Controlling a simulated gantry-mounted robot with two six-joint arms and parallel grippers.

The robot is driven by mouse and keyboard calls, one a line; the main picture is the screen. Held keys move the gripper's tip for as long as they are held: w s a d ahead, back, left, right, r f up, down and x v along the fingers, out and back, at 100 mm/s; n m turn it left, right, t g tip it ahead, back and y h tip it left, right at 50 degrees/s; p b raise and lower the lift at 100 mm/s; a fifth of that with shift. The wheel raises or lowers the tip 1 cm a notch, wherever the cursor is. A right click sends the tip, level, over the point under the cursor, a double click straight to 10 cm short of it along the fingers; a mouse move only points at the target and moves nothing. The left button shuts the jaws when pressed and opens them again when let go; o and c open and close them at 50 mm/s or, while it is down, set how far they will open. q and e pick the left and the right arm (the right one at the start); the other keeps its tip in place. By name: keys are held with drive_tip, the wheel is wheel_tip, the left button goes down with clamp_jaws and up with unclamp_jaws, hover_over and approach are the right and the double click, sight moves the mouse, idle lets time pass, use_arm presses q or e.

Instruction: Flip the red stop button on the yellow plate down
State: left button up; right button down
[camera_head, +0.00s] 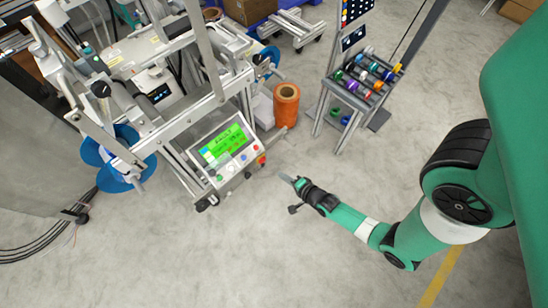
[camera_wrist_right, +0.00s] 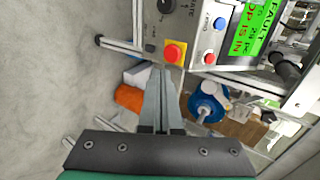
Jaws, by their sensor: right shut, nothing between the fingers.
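The red stop button (camera_wrist_right: 172,54) sits on a small yellow plate (camera_wrist_right: 183,46) at the corner of the control panel in the right wrist view. In the head view the red button (camera_head: 261,160) is small, at the right end of the panel below the green screen. My right gripper (camera_head: 289,180) is just right of the panel, apart from the button. In the wrist view its fingers (camera_wrist_right: 159,72) are closed together and empty, with their tips close below the button in the picture. My left gripper is not in view.
The control panel (camera_head: 226,150) has a green FAULT screen, with blue and other buttons nearby. An orange roll (camera_head: 286,106) stands behind it. A cart of colored spools (camera_head: 366,78) is at the upper right. Open grey floor lies in front.

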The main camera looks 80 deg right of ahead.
drive_tip(key=v, duration=0.4)
drive_tip(key=shift+r+p, duration=0.2)
drive_tip(key=shift+p, duration=0.2)
drive_tip(key=shift+s+a, duration=0.1)
